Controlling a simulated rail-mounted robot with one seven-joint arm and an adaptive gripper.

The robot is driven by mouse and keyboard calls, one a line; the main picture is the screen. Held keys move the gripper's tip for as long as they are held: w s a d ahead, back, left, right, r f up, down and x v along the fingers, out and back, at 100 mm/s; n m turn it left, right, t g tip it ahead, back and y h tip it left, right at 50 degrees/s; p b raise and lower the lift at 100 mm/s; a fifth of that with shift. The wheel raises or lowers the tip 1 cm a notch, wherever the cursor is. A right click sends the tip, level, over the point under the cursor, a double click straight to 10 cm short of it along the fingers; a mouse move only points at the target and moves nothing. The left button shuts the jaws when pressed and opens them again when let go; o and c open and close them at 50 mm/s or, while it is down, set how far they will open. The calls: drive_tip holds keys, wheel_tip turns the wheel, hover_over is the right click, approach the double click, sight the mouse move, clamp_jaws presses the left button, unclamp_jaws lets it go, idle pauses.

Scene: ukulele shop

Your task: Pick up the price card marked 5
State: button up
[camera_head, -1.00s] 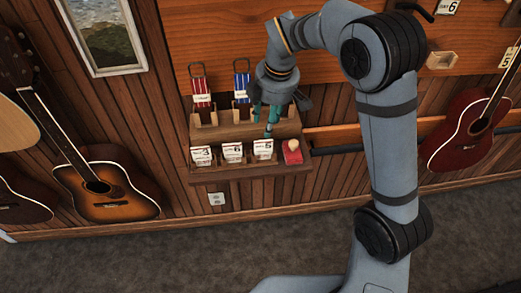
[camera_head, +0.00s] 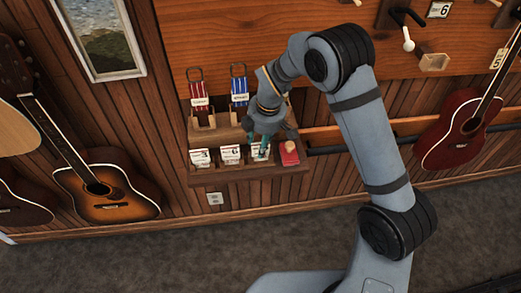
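The price card marked 5 (camera_head: 255,153) stands upright at the right end of a row of white cards on the lower step of a small wooden wall shelf (camera_head: 238,171). My gripper (camera_head: 262,151) points down at this card, and its teal fingers partly cover it. Whether the fingers touch the card, and how far apart they are, is too small to tell. To the left stand the card marked 6 (camera_head: 231,154) and a card that seems to read 3 (camera_head: 200,158).
A red block (camera_head: 289,155) sits just right of the card row. Red-striped (camera_head: 199,97) and blue-striped (camera_head: 239,92) packets stand on the step behind. Guitars hang at both sides.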

drive_tip(key=shift+c, duration=0.5)
drive_tip(key=c, duration=0.8)
drive_tip(key=shift+r, duration=0.1)
clamp_jaws()
